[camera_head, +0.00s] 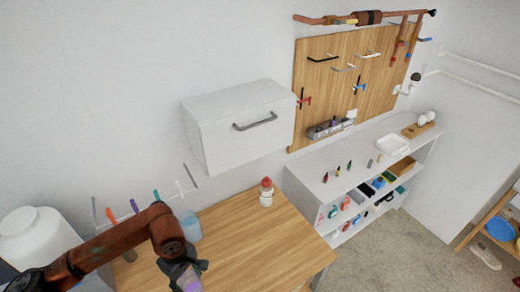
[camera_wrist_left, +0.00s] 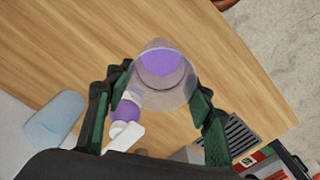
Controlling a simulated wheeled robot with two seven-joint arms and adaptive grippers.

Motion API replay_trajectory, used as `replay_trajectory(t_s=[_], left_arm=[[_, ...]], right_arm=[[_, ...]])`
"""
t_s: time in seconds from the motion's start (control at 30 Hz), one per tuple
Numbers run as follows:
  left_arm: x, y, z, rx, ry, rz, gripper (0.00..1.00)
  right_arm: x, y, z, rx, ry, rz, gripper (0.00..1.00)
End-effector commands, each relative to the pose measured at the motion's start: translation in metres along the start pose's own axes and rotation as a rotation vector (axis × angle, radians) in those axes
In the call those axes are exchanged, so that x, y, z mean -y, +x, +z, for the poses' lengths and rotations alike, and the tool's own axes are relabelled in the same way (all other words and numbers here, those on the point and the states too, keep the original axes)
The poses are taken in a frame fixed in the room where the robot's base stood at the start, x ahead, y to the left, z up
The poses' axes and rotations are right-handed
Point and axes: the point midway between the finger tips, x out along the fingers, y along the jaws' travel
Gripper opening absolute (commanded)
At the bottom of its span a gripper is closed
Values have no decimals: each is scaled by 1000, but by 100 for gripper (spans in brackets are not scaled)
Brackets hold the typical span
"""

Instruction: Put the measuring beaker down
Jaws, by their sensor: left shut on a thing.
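The measuring beaker (camera_wrist_left: 162,72) is clear with a purple part showing inside it. It sits between the two dark green fingers of my left gripper (camera_wrist_left: 160,92), which is shut on it. In the head view my left gripper (camera_head: 182,274) is over the wooden table (camera_head: 255,245), near the bottom edge, with a purple patch of the beaker (camera_head: 190,284) just showing. In the wrist view wood is seen behind the beaker; I cannot tell how high above the table it is. My right gripper is not in view.
A pale blue container (camera_head: 190,229) and a red-topped white bottle (camera_head: 266,192) stand on the table. A purple-and-white object (camera_wrist_left: 124,118) shows near the left finger. A white cabinet (camera_head: 215,138) hangs above. The table's middle is clear.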

Motion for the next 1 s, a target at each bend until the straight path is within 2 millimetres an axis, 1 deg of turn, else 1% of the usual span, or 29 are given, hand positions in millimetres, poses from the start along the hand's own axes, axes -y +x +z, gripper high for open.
replay_trajectory(t_s=[0.03,0.3,0.4,0.5,0.6,0.7,1.0], left_arm=[[-4,3,-1,-1,89,2,28],[-23,7,-6,-3,603,2,28],[-28,8,-7,-3,762,1,28],[-32,8,-8,-4,882,1,28],[-35,8,-9,-5,962,1,28],[-36,8,-10,-7,1006,-2,28],[-36,8,-10,-5,1019,-1,28]], right_arm=[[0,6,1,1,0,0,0],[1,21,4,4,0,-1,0],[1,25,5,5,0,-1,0],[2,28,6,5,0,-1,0],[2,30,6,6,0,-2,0],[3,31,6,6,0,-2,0],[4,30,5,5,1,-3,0]])
